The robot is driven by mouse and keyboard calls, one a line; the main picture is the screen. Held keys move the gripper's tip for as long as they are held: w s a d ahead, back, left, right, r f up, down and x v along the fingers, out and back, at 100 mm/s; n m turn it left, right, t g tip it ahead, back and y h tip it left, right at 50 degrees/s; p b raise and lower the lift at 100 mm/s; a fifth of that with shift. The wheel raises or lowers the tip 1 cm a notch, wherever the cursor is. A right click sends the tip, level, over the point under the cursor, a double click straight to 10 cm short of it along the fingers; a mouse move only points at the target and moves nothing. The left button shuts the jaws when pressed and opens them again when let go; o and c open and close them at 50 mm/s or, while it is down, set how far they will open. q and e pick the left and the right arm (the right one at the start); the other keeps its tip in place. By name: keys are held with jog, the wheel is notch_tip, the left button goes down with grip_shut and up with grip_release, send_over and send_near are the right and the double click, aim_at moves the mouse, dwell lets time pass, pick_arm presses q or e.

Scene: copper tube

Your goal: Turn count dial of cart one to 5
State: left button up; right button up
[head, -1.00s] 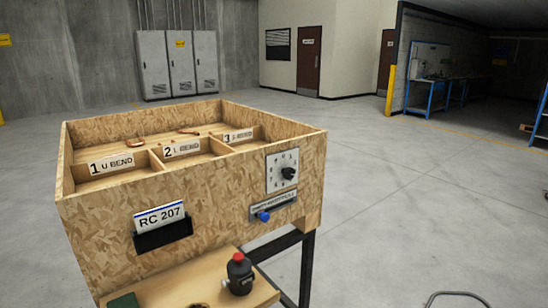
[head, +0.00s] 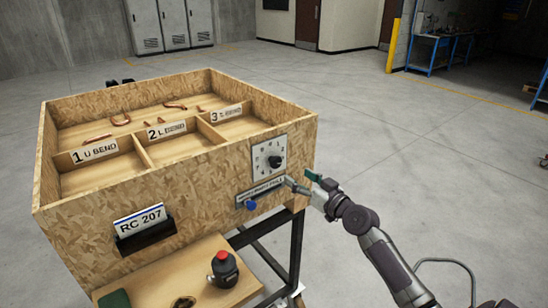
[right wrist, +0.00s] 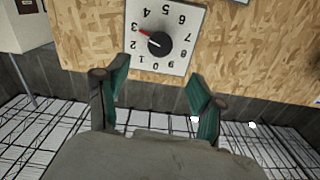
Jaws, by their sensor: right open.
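The cart (head: 75,233) is a chipboard box labelled RC 207. Its count dial (head: 276,160) is a black knob on a white numbered plate, on the front face at the right. In the right wrist view the plate is upside down, and the red pointer of the dial (right wrist: 159,45) points at about 3. My right gripper (head: 300,179) is open and empty, just below and to the right of the dial in the head view. Its green-padded fingers (right wrist: 158,98) are apart and touch nothing. My left gripper is not in view.
A blue knob (head: 251,205) on a slotted plate sits below the dial, close to my right gripper. A black canister with a red top (head: 223,269) stands on the lower shelf (head: 190,255). Copper tubes (head: 122,117) lie in the box. Open floor (head: 400,150) is at the right.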

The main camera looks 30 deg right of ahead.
aim_at(278, 163)
jog(key=w, duration=0.3)
jog(key=w+p, duration=0.1)
jog(key=w, duration=0.6)
jog(key=shift+a, duration=0.35)
jog(key=shift+w+f, duration=0.1)
jog(key=shift+w, duration=0.6)
jog(key=shift+c, duration=0.2)
jog(key=c, duration=1.1)
